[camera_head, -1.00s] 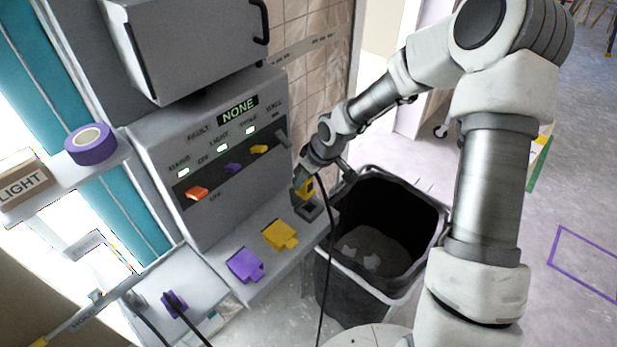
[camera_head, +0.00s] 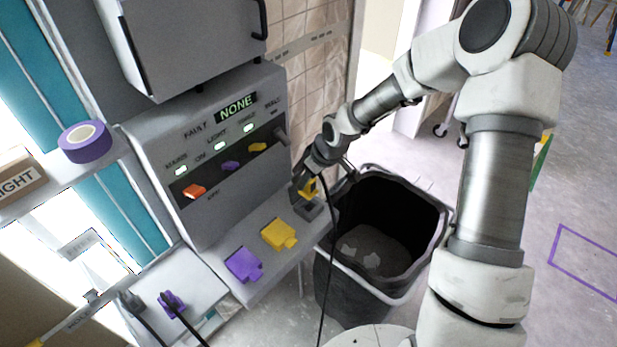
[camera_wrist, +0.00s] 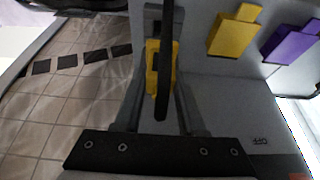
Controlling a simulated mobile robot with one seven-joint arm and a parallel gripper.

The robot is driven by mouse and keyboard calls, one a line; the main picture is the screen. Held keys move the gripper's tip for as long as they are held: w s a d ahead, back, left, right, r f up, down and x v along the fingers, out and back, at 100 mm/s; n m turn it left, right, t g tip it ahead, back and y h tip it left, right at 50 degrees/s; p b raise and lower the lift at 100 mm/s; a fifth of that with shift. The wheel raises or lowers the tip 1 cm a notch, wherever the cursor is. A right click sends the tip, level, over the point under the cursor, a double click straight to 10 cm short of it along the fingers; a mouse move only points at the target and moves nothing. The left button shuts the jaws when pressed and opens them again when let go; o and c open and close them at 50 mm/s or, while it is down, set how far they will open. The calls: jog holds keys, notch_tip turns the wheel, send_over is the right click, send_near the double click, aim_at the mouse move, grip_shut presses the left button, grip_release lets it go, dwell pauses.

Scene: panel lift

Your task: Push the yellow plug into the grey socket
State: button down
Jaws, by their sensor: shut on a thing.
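My gripper (camera_head: 304,187) is shut on the yellow plug (camera_head: 311,189) at the right end of the panel's ledge. In the wrist view the plug (camera_wrist: 152,75) sits between the two fingers, with its black cable (camera_wrist: 163,90) running across in front of it. The grey socket (camera_head: 312,208) is on the ledge just below the plug. In the wrist view the dark grey socket (camera_wrist: 153,12) shows right beyond the plug. The plug is at the socket's mouth; I cannot tell how far it is in, if at all.
A yellow piece (camera_head: 279,234) and a purple piece (camera_head: 243,264) lie on the ledge left of the socket. A black bin (camera_head: 345,290) stands open just right of the ledge. The panel (camera_head: 215,215) with coloured switches rises behind. A purple tape roll (camera_head: 86,143) sits on a shelf.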

aim_at(309, 192)
jog(key=shift+f+b, duration=1.55)
jog(key=shift+f, duration=0.65)
jog(key=shift+f+b, duration=0.4)
jog(key=shift+f, duration=0.15)
dwell(0.3)
jog(key=shift+c, duration=2)
grip_release()
jog(key=p+v, duration=0.2)
jog(key=v, duration=1.5)
jog(key=shift+r+p, duration=0.25)
jog(key=shift+p, duration=0.15)
jog(key=shift+s+f, duration=0.1)
